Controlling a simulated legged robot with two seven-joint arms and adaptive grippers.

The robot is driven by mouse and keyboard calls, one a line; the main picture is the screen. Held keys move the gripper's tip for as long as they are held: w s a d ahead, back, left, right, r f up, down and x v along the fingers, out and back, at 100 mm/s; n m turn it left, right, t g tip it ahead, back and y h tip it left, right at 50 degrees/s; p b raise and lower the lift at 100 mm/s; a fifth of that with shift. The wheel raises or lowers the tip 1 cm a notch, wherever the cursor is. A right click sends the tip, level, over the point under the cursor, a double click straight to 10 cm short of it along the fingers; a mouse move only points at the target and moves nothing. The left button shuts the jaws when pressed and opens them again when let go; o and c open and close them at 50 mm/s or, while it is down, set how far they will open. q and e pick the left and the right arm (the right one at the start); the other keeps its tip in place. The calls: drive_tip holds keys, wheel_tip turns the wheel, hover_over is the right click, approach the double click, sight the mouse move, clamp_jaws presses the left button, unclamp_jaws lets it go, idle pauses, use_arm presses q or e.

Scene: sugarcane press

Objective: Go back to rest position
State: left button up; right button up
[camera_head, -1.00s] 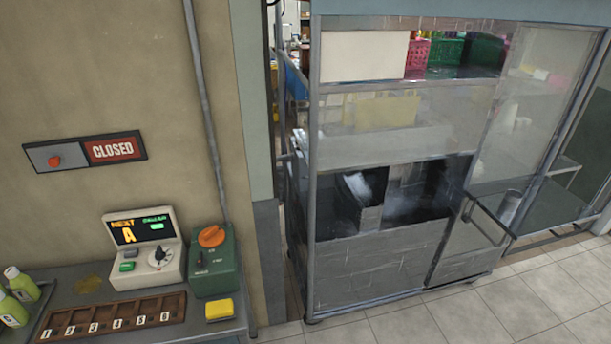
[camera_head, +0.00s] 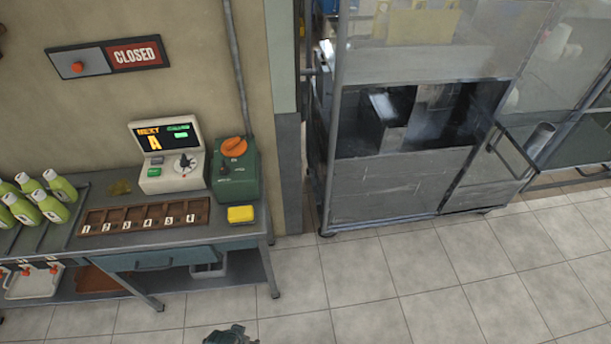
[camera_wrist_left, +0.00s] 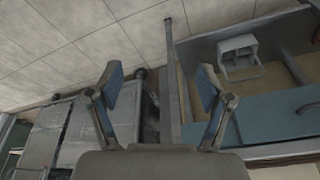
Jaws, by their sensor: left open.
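My left gripper (camera_wrist_left: 158,90) shows in the left wrist view with its two blue-padded fingers spread apart and nothing between them. Beyond the fingers are a grey table leg, the blue drawer front (camera_wrist_left: 285,112) and the tiled floor. In the head view a small dark part, likely of my own arm, shows at the bottom edge; its fingers cannot be made out there. My right gripper is in neither view.
A grey table (camera_head: 245,235) at left bears a control box (camera_head: 165,155), a green box (camera_head: 235,175), a yellow sponge-like block (camera_head: 240,214), a numbered wooden tray (camera_head: 145,217) and green bottles (camera_head: 62,187). The press cabinet (camera_head: 385,190) stands right. The tiled floor (camera_head: 400,280) in front is clear.

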use_arm(q)
drive_tip(key=s+f+b, duration=0.1)
drive_tip(key=s+f, duration=0.1)
drive_tip(key=f, duration=1.1)
drive_tip(key=s+f+g+b, duration=0.1)
drive_tip(key=s+f, duration=0.2)
drive_tip(key=f, duration=1)
drive_tip(key=shift+s+a+f, duration=0.15)
drive_tip(key=shift+s+f, duration=0.1)
drive_tip(key=shift+f, duration=0.05)
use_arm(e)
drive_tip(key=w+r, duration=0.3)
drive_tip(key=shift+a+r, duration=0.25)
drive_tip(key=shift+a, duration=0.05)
